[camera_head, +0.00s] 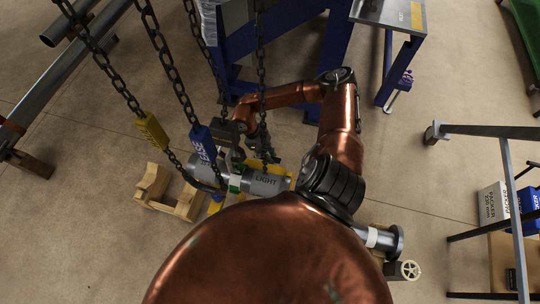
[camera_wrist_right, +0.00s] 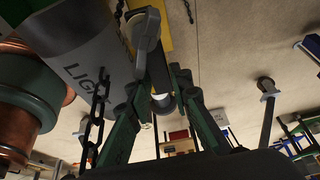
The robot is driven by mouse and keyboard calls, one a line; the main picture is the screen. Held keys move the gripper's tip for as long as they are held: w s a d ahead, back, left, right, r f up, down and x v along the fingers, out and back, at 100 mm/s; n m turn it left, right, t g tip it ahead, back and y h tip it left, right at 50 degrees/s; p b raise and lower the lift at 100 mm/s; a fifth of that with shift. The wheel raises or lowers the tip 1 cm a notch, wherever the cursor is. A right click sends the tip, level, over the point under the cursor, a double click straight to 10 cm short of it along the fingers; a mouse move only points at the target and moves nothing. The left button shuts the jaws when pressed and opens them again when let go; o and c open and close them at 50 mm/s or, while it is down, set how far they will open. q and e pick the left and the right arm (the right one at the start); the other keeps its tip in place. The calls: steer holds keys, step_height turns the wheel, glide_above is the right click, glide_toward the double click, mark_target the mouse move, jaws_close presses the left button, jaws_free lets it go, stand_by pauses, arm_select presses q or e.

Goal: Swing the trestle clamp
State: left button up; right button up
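A grey pipe marked LIGHT (camera_head: 266,181) lies across a yellow support (camera_head: 215,205), seen mostly from above. The pipe also fills the upper left of the right wrist view (camera_wrist_right: 75,50). My right gripper (camera_head: 237,158) reaches down over the pipe beside the chains. In the right wrist view its dark green fingers (camera_wrist_right: 162,85) stand apart. A grey lever-like part (camera_wrist_right: 145,30), perhaps the trestle clamp, and a pale round end (camera_wrist_right: 163,103) show between them. I cannot tell whether the fingers touch either. My left gripper is not in view.
Chains with a yellow tag (camera_head: 151,130) and a blue tag (camera_head: 200,144) hang close to my right gripper. A wooden cradle (camera_head: 155,188) stands left of the pipe. A blue-framed bench (camera_head: 240,45) is behind, and a metal rack (camera_head: 490,131) stands at right. Open floor lies between.

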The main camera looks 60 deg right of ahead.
steer(key=o, duration=0.4)
steer(key=shift+d, duration=0.1)
steer(key=shift+o, duration=0.2)
steer(key=v, duration=1.2)
